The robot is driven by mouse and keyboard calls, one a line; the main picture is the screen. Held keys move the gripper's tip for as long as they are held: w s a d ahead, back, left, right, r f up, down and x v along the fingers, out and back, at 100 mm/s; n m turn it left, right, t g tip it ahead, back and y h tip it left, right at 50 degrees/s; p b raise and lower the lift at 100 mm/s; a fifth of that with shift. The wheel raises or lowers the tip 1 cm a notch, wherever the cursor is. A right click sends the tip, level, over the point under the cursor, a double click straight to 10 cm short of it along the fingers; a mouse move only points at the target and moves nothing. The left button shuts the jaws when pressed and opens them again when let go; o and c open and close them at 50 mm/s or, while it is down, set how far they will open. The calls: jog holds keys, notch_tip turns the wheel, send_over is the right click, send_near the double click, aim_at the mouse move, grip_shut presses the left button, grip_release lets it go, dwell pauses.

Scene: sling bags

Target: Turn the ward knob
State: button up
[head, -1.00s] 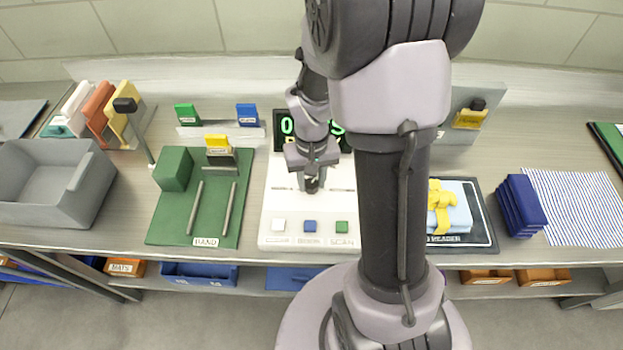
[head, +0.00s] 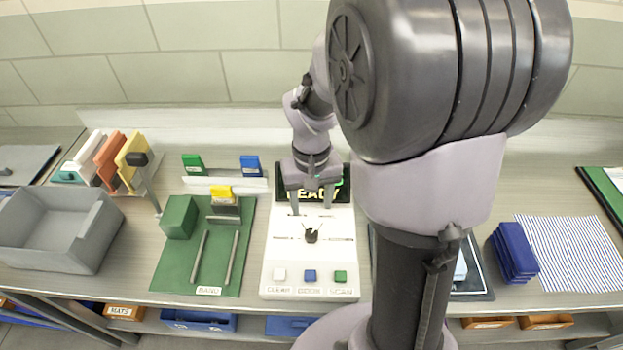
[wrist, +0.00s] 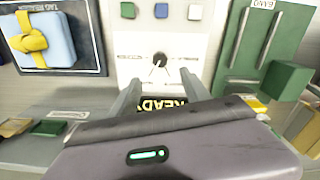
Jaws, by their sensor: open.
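My gripper (head: 312,211) is open and empty. Its two fingers point down in front of the display, behind and above the knob, apart from it. The dark display (head: 340,190) shows light letters that read READY, partly hidden by my gripper.
White, blue (head: 309,275) and green buttons line the console's front edge. A green band board (head: 175,262) with rods and a green block stands left, a grey bin (head: 60,235) farther left. A dark tag reader (head: 480,285) lies right, mostly hidden by my arm.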

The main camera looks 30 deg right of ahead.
notch_tip(320, 180, up, 5)
jog(key=shift+r+p, duration=0.15)
jog(key=shift+p, duration=0.45)
